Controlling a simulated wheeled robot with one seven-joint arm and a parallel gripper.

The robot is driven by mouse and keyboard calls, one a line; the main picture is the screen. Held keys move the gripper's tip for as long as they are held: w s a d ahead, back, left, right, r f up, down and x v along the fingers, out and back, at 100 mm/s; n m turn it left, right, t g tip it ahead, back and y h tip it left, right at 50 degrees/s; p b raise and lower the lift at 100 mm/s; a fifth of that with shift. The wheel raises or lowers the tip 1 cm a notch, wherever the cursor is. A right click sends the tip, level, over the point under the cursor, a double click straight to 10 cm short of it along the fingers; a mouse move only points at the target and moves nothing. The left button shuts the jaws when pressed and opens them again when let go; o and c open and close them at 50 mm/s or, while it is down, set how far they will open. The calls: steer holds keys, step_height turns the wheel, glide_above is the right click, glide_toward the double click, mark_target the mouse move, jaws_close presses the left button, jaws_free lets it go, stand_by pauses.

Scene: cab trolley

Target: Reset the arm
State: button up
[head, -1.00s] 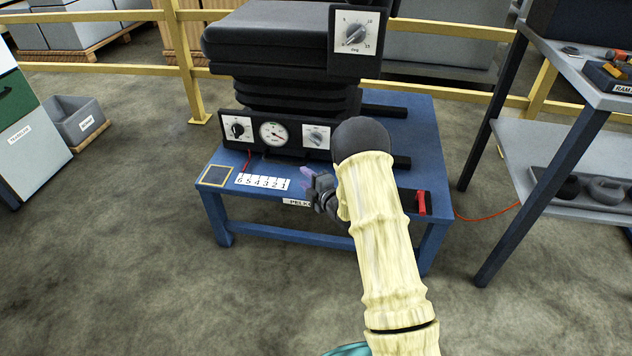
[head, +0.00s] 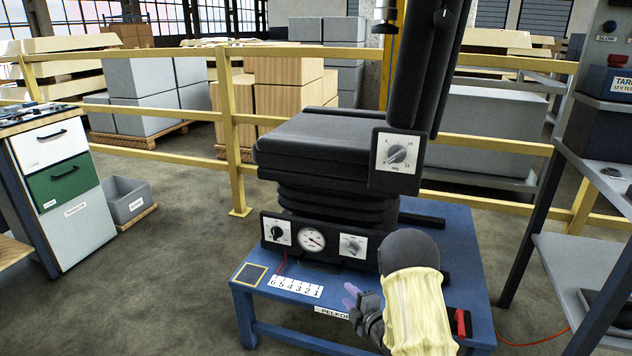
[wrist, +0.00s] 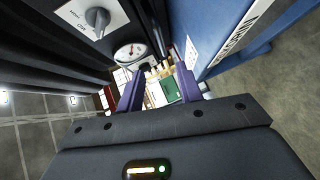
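My gripper (head: 352,293) is in front of the seat base, just above the front part of the blue table (head: 455,225). In the wrist view its two purple fingers (wrist: 160,95) stand apart with nothing between them. My arm, in a cream sleeve with a dark joint, reaches in from the bottom right and hides part of the table front.
A black seat (head: 320,145) with dial panels and a round gauge (head: 311,239) stands on the table. A numbered strip (head: 296,286) lies left of my gripper. A yellow railing (head: 236,130) runs behind. A shelf rack (head: 585,260) stands right, a drawer cabinet (head: 62,190) left.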

steer(key=s+d+r+m+g+h+p, duration=0.2)
steer(key=s+r+m+g+h+p, duration=0.15)
steer(key=r+m, duration=0.3)
steer(key=s+d+r+m+g+h+p, duration=0.25)
steer(key=s+r+m, duration=0.25)
steer(key=r, duration=0.3)
steer(key=s+a+r+m+g+p, duration=0.1)
steer(key=s+r+m+g+p, duration=0.3)
steer(key=s, duration=0.7)
steer(key=s+a+r+m+g+p, duration=0.15)
steer(key=s+r+m, duration=0.4)
steer(key=s, duration=0.55)
step_height(320, 180, up, 38)
steer(key=p, duration=3.7)
steer(key=shift+d+f+h, duration=0.25)
steer(key=shift+d+h, duration=0.05)
steer(key=shift+d, duration=0.1)
steer(key=shift+w+g, duration=0.2)
steer(key=shift+g, duration=0.05)
steer(key=shift+s, duration=0.15)
steer(key=shift+c, duration=0.3)
